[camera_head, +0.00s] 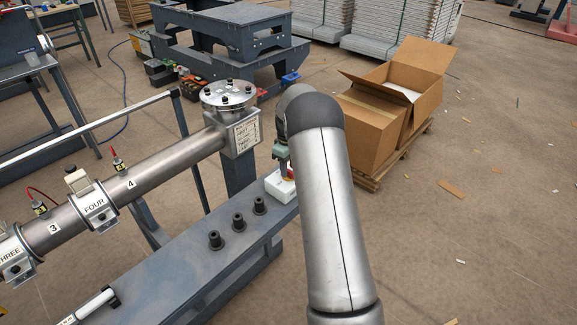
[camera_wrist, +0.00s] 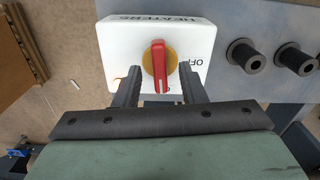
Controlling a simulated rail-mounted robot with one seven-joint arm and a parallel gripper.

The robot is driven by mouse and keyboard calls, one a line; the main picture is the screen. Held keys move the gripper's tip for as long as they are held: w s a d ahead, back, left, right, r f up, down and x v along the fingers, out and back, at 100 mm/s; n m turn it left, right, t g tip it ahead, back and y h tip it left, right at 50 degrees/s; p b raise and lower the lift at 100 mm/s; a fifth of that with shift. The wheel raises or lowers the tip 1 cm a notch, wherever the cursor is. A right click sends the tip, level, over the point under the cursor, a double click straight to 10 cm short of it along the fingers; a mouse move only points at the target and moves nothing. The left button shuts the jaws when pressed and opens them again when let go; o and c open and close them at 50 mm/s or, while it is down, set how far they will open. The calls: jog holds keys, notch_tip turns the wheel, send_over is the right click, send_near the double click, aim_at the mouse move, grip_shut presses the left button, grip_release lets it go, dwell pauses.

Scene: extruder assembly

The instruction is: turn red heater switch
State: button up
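The red heater switch (camera_wrist: 158,66) is a red handle on a yellow disc, on a white box (camera_wrist: 112,42) marked HEATERS with OFF on its right side. In the wrist view the handle stands along the picture's vertical, its white-marked end toward me. My gripper (camera_wrist: 158,76) is open, with one dark finger on each side of the handle and gaps between. In the head view the white box (camera_head: 278,187) sits at the end of the grey bench, partly hidden by my arm. My gripper (camera_head: 284,163) is above it there, its fingertips hidden.
Black knobs (camera_head: 238,220) stand in a row on the grey bench (camera_head: 190,270) left of the box. A steel extruder barrel (camera_head: 150,178) with a flanged head (camera_head: 229,95) runs alongside. Cardboard boxes (camera_head: 385,110) on a pallet stand behind my arm. Open floor lies right.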

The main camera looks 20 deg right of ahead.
jog(key=shift+r+p, duration=1.7)
jog(key=shift+r, duration=1.25)
notch_tip(320, 180, up, 17)
jog(key=s+a+r+m, duration=0.1)
jog(key=s+a+r, duration=0.2)
jog(key=s+a, duration=0.35)
jog(key=s+a+f+m, duration=0.1)
jog(key=s+a, duration=0.3)
jog(key=s, duration=0.6)
jog(key=s+a+f+m+p, duration=0.1)
jog(key=s+a+f+m, duration=0.1)
jog(key=s, duration=0.9)
jog(key=s+a+f+m+p, duration=0.1)
jog(key=s+a+f, duration=0.2)
jog(key=s+a, duration=0.4)
jog(key=s, duration=0.4)
jog(key=shift+s+f, duration=0.15)
jog(key=shift+f, duration=0.05)
